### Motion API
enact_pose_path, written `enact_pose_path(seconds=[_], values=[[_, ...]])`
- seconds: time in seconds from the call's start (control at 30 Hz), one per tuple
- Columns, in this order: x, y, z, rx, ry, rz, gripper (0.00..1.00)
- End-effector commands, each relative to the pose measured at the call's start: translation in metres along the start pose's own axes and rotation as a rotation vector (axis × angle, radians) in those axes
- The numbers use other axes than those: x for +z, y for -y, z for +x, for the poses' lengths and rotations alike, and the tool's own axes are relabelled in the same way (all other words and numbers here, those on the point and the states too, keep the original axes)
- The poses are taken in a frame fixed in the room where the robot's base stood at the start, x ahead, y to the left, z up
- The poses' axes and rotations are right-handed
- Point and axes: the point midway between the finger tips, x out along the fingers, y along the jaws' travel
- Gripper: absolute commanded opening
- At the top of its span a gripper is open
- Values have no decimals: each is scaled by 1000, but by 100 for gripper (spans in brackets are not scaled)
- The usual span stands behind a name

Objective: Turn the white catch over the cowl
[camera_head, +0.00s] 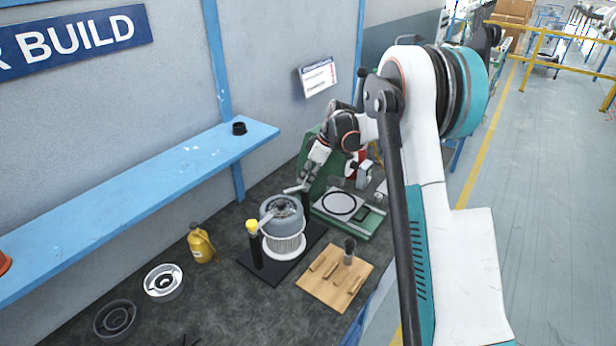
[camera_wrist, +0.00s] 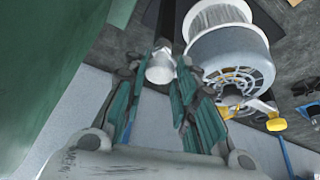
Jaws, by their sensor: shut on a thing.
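The grey cowl (camera_head: 281,210) sits on a pale finned ring in the head view; its slotted top shows in the wrist view (camera_wrist: 236,66). The white catch (camera_wrist: 161,68) shows as a white knob beside the cowl, at a black post. My gripper (camera_wrist: 160,62) has its teal fingers on either side of this knob and is shut on it. In the head view my gripper (camera_head: 306,180) reaches down just behind and right of the cowl. A pale bar shows there; I cannot tell whether it lies over the cowl's rim. The yellow-topped catch (camera_head: 252,226) stands at the cowl's left, its arm reaching onto the cowl.
A wooden board (camera_head: 334,279) with small parts lies in front. A green fixture (camera_head: 349,212) stands right of the cowl. A blue shelf (camera_head: 130,190) runs along the wall.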

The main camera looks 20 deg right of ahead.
Motion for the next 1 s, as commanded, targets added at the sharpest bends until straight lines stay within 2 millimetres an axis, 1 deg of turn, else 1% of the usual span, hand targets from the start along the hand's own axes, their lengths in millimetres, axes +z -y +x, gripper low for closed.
enact_pose_path(seconds=[0.3,0.77,0.8,0.87,0.9,1.0], values=[[0,-2,0,-34,1,-87,0],[0,-2,0,-39,1,-98,0],[0,-2,0,-39,1,-98,31],[0,-2,0,-39,1,-98,44],[0,-2,0,-39,1,-97,46],[0,-1,0,-39,1,-97,46]])
